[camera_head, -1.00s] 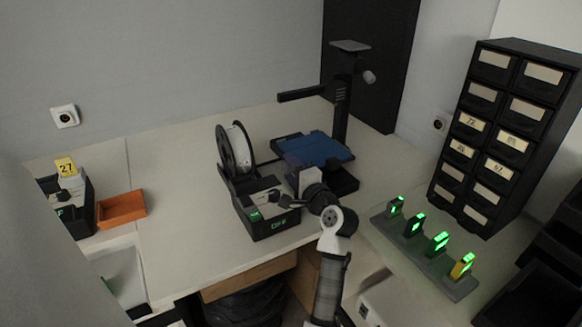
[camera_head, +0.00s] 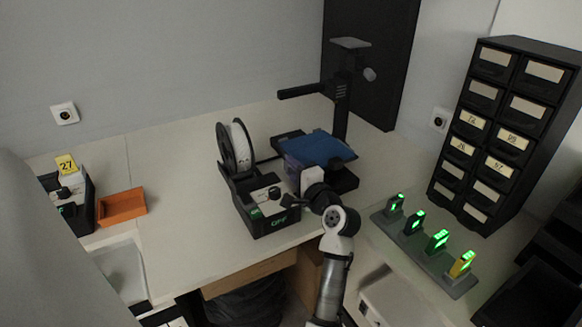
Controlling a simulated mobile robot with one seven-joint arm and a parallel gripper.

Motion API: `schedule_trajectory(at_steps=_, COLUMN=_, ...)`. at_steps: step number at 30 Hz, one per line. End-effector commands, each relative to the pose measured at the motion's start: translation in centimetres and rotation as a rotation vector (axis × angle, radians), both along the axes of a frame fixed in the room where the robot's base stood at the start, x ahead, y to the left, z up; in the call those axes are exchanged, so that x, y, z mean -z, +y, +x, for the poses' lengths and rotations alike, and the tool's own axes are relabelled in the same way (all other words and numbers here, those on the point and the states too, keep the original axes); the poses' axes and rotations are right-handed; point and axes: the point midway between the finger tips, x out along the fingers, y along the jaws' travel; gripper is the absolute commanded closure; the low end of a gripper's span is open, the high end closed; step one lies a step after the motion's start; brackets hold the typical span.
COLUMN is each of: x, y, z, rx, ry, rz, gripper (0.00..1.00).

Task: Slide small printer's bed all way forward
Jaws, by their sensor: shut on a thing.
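The small printer stands on the worktop, with a black upright (camera_head: 341,105), a horizontal arm and a dark base (camera_head: 343,181). Its blue bed (camera_head: 320,147) lies flat above the base, with a purplish front-left edge. My gripper (camera_head: 304,182) is at the near edge of the bed and shut on it, as far as I can tell. My own wrist hides the fingertips and part of the printer's near side.
A black control box (camera_head: 268,223) with a knob and a green OFF display stands left of my wrist, beside a spool (camera_head: 235,150). An orange tray (camera_head: 122,207) sits at left. A strip of green-lit modules (camera_head: 425,250) and a drawer cabinet (camera_head: 492,130) are at right.

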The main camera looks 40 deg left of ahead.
Motion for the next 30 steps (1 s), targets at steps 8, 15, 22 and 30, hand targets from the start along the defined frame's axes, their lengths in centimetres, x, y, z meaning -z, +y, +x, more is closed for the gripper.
schedule_trajectory(at_steps=8, x=0.1, y=-4.1, z=-1.7, rx=0.0, ry=0.001, rz=-0.004, gripper=1.0)
schedule_trajectory(at_steps=15, x=0.2, y=-4.3, z=-1.8, rx=-0.002, ry=0.002, rz=-0.005, gripper=1.0)
schedule_trajectory(at_steps=22, x=0.2, y=-4.3, z=-1.8, rx=-0.001, ry=0.002, rz=-0.004, gripper=0.52)
schedule_trajectory(at_steps=30, x=0.1, y=-4.3, z=-1.8, rx=-0.001, ry=0.001, rz=-0.003, gripper=0.51)
